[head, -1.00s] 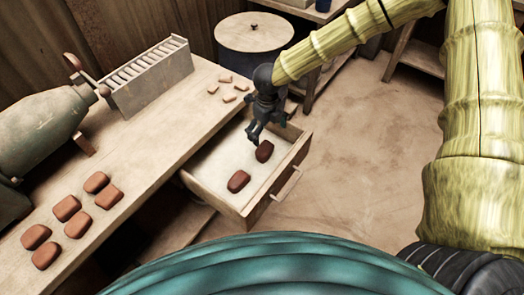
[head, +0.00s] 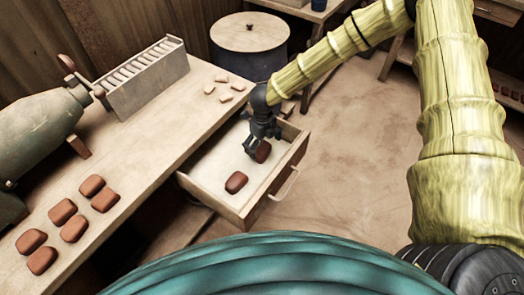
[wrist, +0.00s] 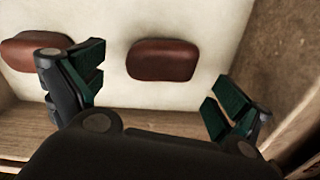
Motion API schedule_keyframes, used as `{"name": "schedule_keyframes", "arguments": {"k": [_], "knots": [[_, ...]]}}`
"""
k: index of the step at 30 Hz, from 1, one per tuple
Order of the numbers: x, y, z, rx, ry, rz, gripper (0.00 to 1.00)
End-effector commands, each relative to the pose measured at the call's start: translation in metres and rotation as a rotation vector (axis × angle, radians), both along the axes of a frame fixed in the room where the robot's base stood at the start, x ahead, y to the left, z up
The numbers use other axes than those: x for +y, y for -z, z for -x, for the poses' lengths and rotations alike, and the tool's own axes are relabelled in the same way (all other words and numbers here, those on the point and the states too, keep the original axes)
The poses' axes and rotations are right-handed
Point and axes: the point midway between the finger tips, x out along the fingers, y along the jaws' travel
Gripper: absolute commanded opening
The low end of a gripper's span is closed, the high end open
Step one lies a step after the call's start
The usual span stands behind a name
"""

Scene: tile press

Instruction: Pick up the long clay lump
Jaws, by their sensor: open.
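Two reddish-brown clay lumps lie in the open pale drawer (head: 217,192). One lump (head: 263,152) is partly covered by my gripper (head: 257,147) in the head view. The other lump (head: 236,183) lies nearer the drawer's front left. In the wrist view my gripper (wrist: 158,80) is open and empty. An oblong lump (wrist: 162,60) shows between its spread fingers, a little beyond the tips. A second lump (wrist: 30,52) is partly hidden behind the left finger. I cannot tell for certain which lump is the longer one.
The workbench (head: 150,130) carries several brown lumps (head: 62,211), small pale pieces (head: 221,88), a slotted rack (head: 143,78) and a green machine (head: 35,125). The drawer walls stand close around my gripper. A lidded barrel (head: 248,45) stands behind. The floor at right is clear.

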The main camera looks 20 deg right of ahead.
Motion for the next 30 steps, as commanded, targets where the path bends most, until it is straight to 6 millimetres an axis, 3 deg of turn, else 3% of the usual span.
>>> {"name": "schedule_keyframes", "arguments": {"k": [7,16,25,26,30], "knots": [[0.000,0.029,-0.001,0.000,0.000,0.000,1.00],[0.000,0.034,-0.001,0.000,0.001,0.000,0.98],[0.000,0.034,-0.001,0.000,0.001,0.000,0.44],[0.000,0.034,-0.001,0.000,0.001,0.000,0.40],[0.000,0.033,-0.002,-0.001,0.001,0.000,0.40]]}}
